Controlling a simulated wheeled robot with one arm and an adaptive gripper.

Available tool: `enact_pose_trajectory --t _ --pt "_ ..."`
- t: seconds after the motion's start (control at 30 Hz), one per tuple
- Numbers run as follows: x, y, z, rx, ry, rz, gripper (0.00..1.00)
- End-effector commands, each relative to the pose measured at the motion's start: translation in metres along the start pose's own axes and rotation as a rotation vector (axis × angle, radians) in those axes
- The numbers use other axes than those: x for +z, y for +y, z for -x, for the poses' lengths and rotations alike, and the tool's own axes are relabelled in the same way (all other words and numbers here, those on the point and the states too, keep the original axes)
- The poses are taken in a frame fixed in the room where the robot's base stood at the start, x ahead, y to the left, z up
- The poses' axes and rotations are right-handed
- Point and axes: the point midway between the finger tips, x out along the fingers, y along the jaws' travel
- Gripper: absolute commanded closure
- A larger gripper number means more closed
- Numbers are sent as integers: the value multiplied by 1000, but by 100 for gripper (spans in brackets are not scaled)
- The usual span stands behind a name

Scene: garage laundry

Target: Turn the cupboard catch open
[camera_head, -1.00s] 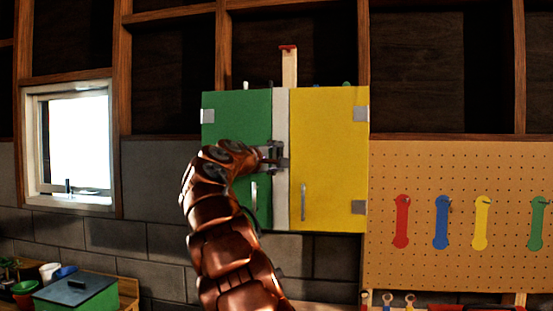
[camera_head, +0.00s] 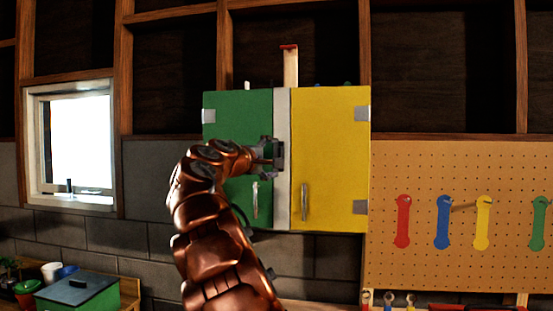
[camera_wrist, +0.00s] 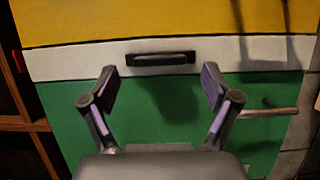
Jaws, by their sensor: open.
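The wall cupboard has a green left door (camera_head: 235,110) and a yellow right door (camera_head: 330,150), with a pale strip (camera_head: 282,210) between them. The cupboard catch (camera_wrist: 160,59) is a dark bar lying lengthwise along the pale strip in the wrist view. In the head view the catch (camera_head: 281,156) is partly hidden by my gripper (camera_head: 268,154). My gripper (camera_wrist: 160,84) is open and empty, in front of the green door beside the strip. Its fingertips point toward the catch, with one towards each end of it, and appear apart from it.
Silver handles stand on the green door (camera_head: 255,200) and the yellow door (camera_head: 305,202). The green door's handle (camera_wrist: 268,112) is close beside one finger in the wrist view. A pegboard (camera_head: 450,260) hangs to the right, and a window (camera_head: 85,145) is to the left.

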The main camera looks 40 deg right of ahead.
Motion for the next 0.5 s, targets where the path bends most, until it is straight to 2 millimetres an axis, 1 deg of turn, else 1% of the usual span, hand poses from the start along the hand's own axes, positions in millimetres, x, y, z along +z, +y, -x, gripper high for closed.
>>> enact_pose_trajectory --t 0.03,0.1,0.5 --pt "-1 1 8 2 1 1 12" --pt "0 1 19 2 1 1 12" --pt "-1 1 75 1 2 0 12"
